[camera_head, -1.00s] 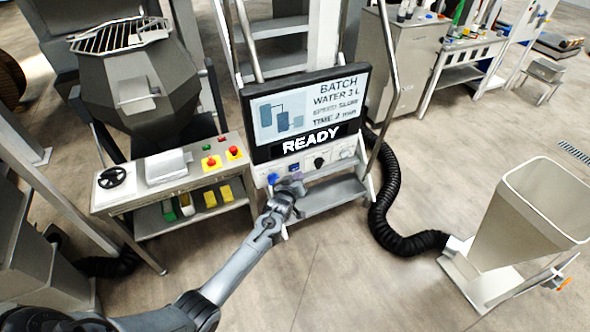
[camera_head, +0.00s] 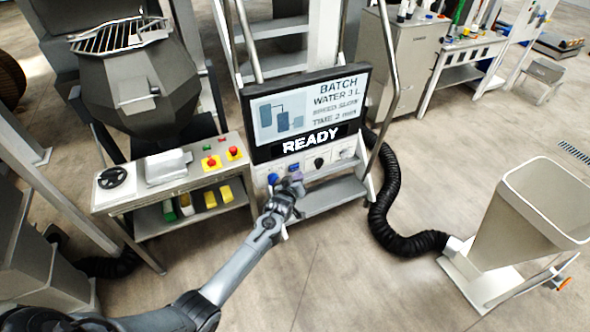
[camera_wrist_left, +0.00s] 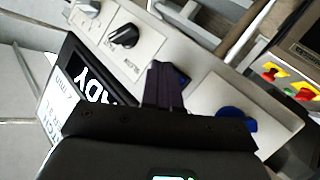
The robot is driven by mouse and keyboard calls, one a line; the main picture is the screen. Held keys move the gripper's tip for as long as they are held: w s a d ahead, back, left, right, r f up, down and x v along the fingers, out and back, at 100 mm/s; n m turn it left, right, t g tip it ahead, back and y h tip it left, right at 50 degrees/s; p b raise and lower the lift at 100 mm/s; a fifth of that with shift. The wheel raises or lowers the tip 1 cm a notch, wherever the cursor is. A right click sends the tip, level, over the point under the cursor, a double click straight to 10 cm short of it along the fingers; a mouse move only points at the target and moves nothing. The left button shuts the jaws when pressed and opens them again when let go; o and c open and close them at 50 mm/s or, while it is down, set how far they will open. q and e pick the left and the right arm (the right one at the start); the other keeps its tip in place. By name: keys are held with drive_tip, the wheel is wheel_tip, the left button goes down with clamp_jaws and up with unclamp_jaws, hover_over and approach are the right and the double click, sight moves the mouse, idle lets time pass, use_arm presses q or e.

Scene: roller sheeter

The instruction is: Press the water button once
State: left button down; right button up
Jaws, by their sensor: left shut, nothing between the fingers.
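The control panel (camera_head: 333,165) sits below a screen (camera_head: 307,112) reading READY, with batch, water 3 L, speed and time lines. It carries two blue buttons, a left one (camera_head: 273,178) and a second one (camera_head: 294,167), then a black knob (camera_head: 318,163). Labels are too small to tell which is the water button. My left gripper (camera_head: 296,183) is shut and empty at the panel, in front of the second blue button. In the left wrist view my fingers (camera_wrist_left: 165,84) partly cover that button (camera_wrist_left: 181,76); contact cannot be told. The other blue button (camera_wrist_left: 237,118) is uncovered. My right gripper is out of view.
A side table (camera_head: 126,200) with red buttons (camera_head: 211,162) and a handwheel stands left of the panel. A black hose (camera_head: 388,205) curves along the floor at right, towards a hopper (camera_head: 530,215). Handrails flank the screen. Floor in front is clear.

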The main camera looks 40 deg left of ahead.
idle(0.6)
use_arm(q)
drive_tip(key=shift+a, duration=0.15)
drive_tip(key=shift+w+a, duration=0.15)
drive_tip(key=shift+a, duration=0.1)
idle(0.5)
drive_tip(key=shift+w+a+b, duration=0.2)
drive_tip(key=shift+a+b, duration=0.15)
drive_tip(key=shift+a, duration=0.1)
idle(0.5)
drive_tip(key=shift+s+d+p, duration=0.35)
drive_tip(key=shift+d+p, duration=0.25)
drive_tip(key=shift+d, duration=0.2)
